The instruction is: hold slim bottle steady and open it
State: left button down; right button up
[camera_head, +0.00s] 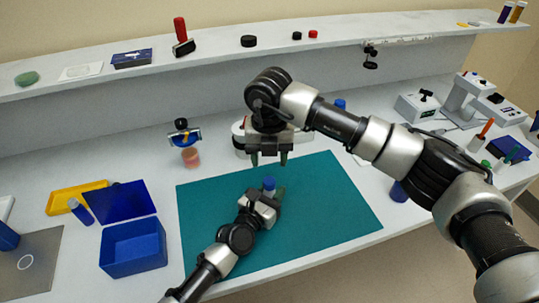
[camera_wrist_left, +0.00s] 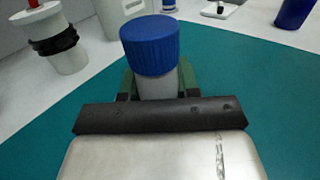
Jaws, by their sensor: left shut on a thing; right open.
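The slim bottle has a ribbed blue cap (camera_head: 269,184) and stands over the teal mat (camera_head: 330,215). In the left wrist view its blue cap (camera_wrist_left: 150,45) is on top of a pale grey body (camera_wrist_left: 157,87). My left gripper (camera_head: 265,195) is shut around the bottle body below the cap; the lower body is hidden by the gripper. My right gripper (camera_head: 269,160) is open and empty, pointing down, above and behind the bottle in the head view. It does not touch the cap. The cap sits on the bottle.
An open blue box (camera_head: 133,247) and a yellow tray (camera_head: 75,197) stand left of the mat. A blue cup (camera_head: 399,191) stands at the mat's right edge. A shelf (camera_head: 220,53) with small items runs behind. The mat's right part is clear.

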aim_at(270, 181)
jog(key=m, duration=0.4)
jog(key=shift+m, duration=0.3)
jog(key=m, duration=0.5)
jog(key=shift+f+m, duration=0.3)
jog(key=shift+f, duration=0.25)
notch_tip(270, 181, down, 7)
